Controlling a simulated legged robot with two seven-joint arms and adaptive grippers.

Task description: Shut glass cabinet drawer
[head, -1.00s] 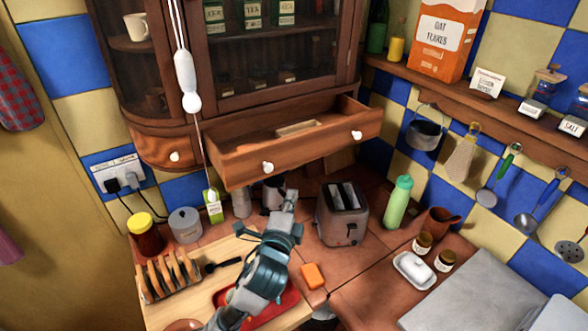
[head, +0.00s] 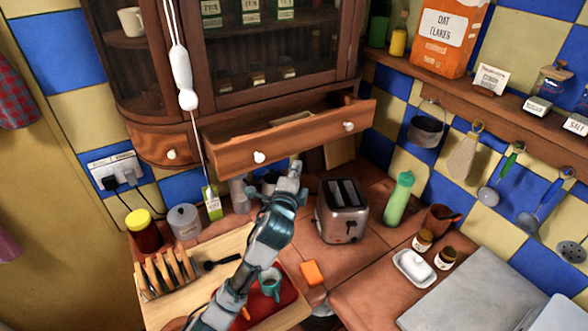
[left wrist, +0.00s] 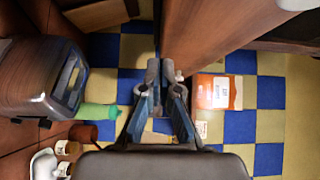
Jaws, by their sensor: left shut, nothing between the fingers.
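The wooden cabinet drawer (head: 305,140) sits partly open below the glass doors (head: 270,65) of the cabinet. Its front has two white knobs, left (head: 259,157) and right (head: 348,126), and its inside shows over the front. My left gripper (head: 294,167) is shut and empty, at the lower edge of the drawer front between the knobs. I cannot tell whether it touches the wood. In the left wrist view the shut fingers (left wrist: 166,75) show beside a large wooden panel (left wrist: 205,35), which looks like the drawer front. My right gripper is not in view.
A toaster (head: 341,212) and green bottle (head: 398,198) stand right of my left gripper.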

